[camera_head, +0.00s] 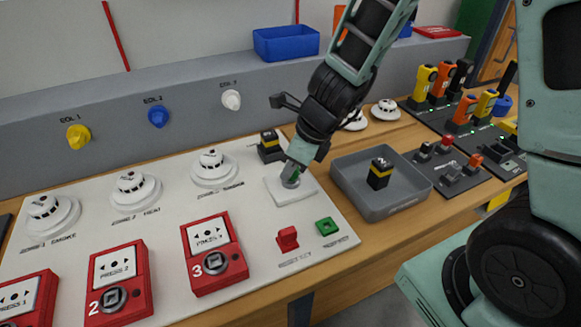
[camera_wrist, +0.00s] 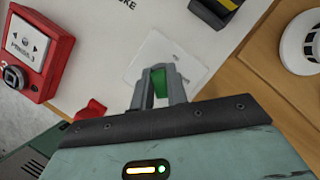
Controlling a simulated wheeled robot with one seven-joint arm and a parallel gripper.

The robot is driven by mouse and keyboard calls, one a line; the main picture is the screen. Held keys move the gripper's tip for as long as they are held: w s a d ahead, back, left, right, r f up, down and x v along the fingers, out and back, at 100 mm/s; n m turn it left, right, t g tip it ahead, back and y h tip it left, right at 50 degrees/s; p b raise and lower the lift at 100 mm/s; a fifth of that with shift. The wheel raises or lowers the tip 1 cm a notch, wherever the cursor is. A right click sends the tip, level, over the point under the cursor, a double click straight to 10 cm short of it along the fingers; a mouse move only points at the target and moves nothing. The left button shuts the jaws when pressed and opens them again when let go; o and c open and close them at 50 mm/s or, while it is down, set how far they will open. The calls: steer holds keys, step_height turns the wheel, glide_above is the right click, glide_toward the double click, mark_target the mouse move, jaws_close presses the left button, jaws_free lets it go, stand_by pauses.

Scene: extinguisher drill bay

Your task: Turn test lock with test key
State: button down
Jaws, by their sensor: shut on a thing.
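My gripper (camera_head: 292,179) is shut on a green test key, at the light square plate (camera_head: 272,193) on the white panel. The gripper also shows in the wrist view (camera_wrist: 158,76), with the green test key (camera_wrist: 160,84) between its fingers. In the head view only a little green shows at the fingertips. The test lock itself is hidden under the fingers and key, so I cannot tell how deep the key sits or how it is turned.
A red block (camera_head: 287,238) and a green square part (camera_head: 327,226) sit in front of my gripper. A grey tray (camera_head: 345,205) with a black and yellow block (camera_head: 380,173) stands to the right. Red call point 3 (camera_head: 213,254) is to the left. A black and yellow block (camera_head: 270,146) stands behind.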

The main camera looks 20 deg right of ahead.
steer(key=shift+m, duration=0.4)
steer(key=shift+m+t+h+b, duration=0.3)
steer(key=shift+m+t+h, duration=0.1)
steer(key=shift+m, duration=0.7)
steer(key=c, duration=1)
jaws_free()
steer(key=shift+r, duration=0.1)
steer(key=shift+r+p, duration=3.45)
steer(key=shift+p, duration=0.1)
